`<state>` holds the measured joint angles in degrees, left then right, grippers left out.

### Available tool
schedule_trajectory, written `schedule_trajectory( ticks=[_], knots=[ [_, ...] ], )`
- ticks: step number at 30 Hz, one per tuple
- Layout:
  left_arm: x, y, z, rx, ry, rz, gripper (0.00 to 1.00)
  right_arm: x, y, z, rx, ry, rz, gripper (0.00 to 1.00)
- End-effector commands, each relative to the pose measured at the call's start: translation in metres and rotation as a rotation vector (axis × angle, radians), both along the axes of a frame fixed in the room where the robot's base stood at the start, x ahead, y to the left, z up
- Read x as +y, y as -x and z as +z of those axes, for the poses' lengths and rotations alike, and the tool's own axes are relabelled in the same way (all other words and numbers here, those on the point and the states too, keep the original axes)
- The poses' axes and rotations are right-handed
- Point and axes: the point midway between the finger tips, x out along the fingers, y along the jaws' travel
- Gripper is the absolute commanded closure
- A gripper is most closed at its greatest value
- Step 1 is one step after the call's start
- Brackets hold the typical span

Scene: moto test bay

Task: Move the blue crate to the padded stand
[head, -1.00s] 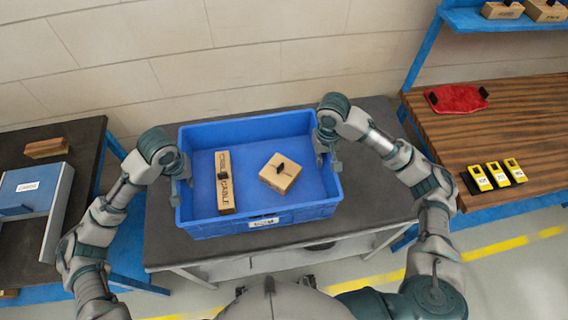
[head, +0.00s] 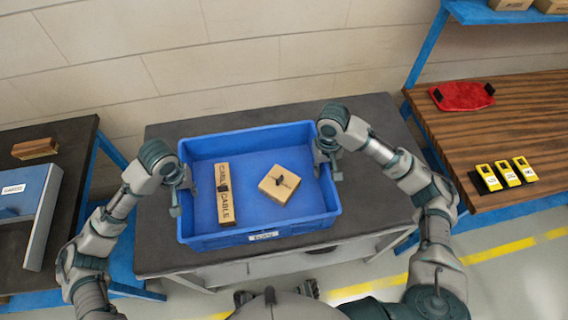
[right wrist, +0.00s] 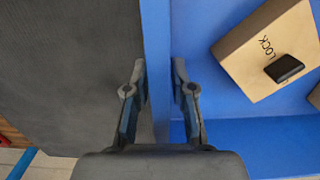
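The blue crate (head: 330,205) is over the dark grey table (head: 160,245) in front of me; whether it touches the top is unclear. It holds a long box marked CABLE (head: 225,195) and a square box (head: 277,185) with a black handle. My left gripper (head: 180,190) straddles the crate's left wall and appears shut on it. My right gripper (head: 327,158) is at the right wall; in the right wrist view its fingers (right wrist: 158,72) close on both sides of that wall (right wrist: 157,30). I cannot tell which surface is the padded stand.
A dark bench (head: 70,215) at left holds a blue-grey case (head: 25,190) and a brown block (head: 35,148). A wooden bench (head: 530,105) at right holds a red pad (head: 462,96) and yellow devices (head: 507,173). A wall closes the back. Yellow floor tape (head: 500,250) runs at lower right.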

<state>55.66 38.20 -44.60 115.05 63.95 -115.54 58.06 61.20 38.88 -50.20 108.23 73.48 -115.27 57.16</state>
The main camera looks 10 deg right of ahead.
Motion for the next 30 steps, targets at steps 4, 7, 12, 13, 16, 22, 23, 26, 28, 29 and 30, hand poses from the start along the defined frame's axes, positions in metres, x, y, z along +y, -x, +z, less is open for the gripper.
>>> schedule_trajectory(
  ticks=[4,7,12,13,16,22,23,26,28,29,30],
  knots=[
    [0.001,0.0,0.001,0.0,0.002,-0.001,0.69,0.001,0.0,0.001,-0.001,0.001,0.0,0.69],
    [0.001,0.0,0.0,0.001,0.002,-0.002,0.69,0.002,-0.001,0.001,-0.001,0.001,0.0,0.69],
    [0.002,-0.001,0.01,-0.004,0.003,-0.002,0.69,0.003,-0.001,0.001,-0.001,0.002,0.0,0.69],
    [0.002,0.0,0.014,-0.004,0.003,-0.003,0.69,0.003,-0.001,0.001,-0.001,0.002,-0.001,0.69],
    [0.001,0.001,0.033,-0.006,0.0,-0.003,0.69,0.003,-0.001,0.001,-0.001,0.001,0.0,0.69],
    [-0.001,0.006,0.077,-0.007,-0.003,-0.002,0.69,0.002,-0.001,0.001,-0.001,0.001,-0.001,0.69],
    [-0.002,0.006,0.083,-0.007,-0.002,-0.002,0.69,0.002,-0.001,0.001,-0.001,0.0,0.0,0.69],
    [-0.004,0.008,0.1,-0.005,-0.003,-0.003,0.69,0.001,-0.001,0.001,-0.001,0.0,-0.001,0.69],
    [-0.004,0.009,0.109,-0.004,-0.003,-0.003,0.69,0.001,-0.001,0.001,-0.001,0.0,-0.001,0.69],
    [-0.004,0.01,0.111,-0.003,-0.003,-0.003,0.69,0.001,-0.001,0.001,-0.001,0.0,-0.001,0.69],
    [-0.004,0.01,0.115,-0.003,-0.002,-0.003,0.69,0.002,-0.001,0.001,-0.001,0.0,-0.001,0.69]
  ],
)
